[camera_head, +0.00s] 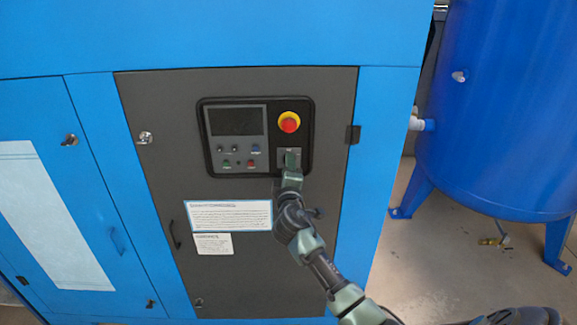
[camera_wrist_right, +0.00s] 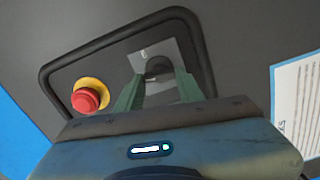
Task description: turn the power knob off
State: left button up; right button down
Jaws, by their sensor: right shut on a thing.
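The power knob (camera_wrist_right: 158,68) is a dark knob on a light grey plate (camera_wrist_right: 145,55) in the control panel. In the head view the plate (camera_head: 281,154) shows below the red and yellow emergency button, and my right gripper covers most of the knob. My right gripper (camera_head: 291,160) reaches up to the plate from below. In the right wrist view its two green fingers (camera_wrist_right: 158,88) stand on either side of the knob, shut on it. How far the knob is turned is hard to tell. My left gripper is not in view.
The emergency button (camera_head: 289,122) sits just above my right gripper; it also shows in the wrist view (camera_wrist_right: 88,97). A display (camera_head: 236,121) with small buttons is to the left. A label (camera_head: 229,215) is below. A blue tank (camera_head: 510,110) stands at the right.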

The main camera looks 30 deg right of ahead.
jog(key=shift+f+n+p, duration=0.1)
jog(key=shift+n+p, duration=0.2)
jog(key=shift+n, duration=0.8)
jog(key=c, duration=0.9)
grip_release()
jog(key=shift+a, duration=0.1)
jog(key=b+v, duration=0.1)
jog(key=v, duration=0.6)
jog(key=shift+s+b, duration=0.35)
jog(key=shift+b, duration=0.05)
jog(key=shift+a, duration=0.1)
